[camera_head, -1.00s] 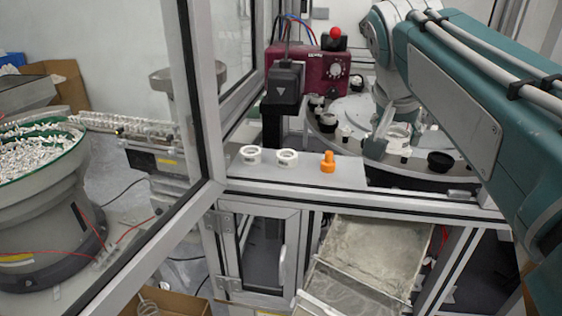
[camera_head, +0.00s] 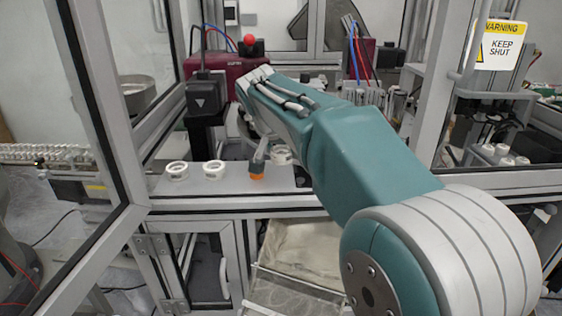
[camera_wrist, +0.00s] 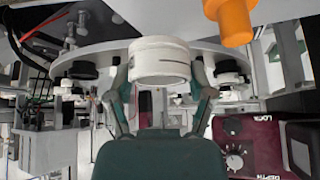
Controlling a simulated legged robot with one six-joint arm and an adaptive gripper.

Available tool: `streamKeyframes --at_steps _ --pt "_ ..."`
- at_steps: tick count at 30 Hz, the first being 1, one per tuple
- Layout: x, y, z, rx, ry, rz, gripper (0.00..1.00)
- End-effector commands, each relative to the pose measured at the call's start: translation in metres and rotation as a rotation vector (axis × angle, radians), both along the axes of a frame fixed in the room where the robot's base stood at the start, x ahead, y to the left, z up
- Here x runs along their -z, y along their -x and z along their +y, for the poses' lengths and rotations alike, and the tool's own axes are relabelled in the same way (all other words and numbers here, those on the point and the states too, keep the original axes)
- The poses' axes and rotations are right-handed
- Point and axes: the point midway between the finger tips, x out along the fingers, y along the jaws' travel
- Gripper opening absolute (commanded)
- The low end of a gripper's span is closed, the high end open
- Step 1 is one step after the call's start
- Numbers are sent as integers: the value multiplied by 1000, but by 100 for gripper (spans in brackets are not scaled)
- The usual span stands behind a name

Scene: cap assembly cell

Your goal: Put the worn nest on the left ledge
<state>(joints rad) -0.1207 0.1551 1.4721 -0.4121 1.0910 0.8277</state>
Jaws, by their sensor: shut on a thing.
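The worn nest is a white ring-shaped part (camera_head: 282,156), partly hidden behind my arm in the head view. In the wrist view the white nest (camera_wrist: 160,61) sits between both fingers of my gripper (camera_wrist: 160,85), which is shut on it. The left ledge (camera_head: 228,184) is a grey plate along the front of the cell. I cannot tell whether the nest touches the ledge.
The orange part (camera_wrist: 232,22) is close to the nest in the wrist view. A black-headed station (camera_head: 207,97) and a dark red control box (camera_head: 225,67) stand behind the ledge. A door frame (camera_head: 95,100) rises at left. My arm hides most of the turntable in the head view.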

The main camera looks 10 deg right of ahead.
Motion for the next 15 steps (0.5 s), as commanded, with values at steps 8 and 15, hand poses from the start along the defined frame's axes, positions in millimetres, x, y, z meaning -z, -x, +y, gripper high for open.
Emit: streamKeyframes --at_steps 8,15 --pt "31 0 4 -3 2 2 22" --pt "32 0 0 -2 -1 3 74"
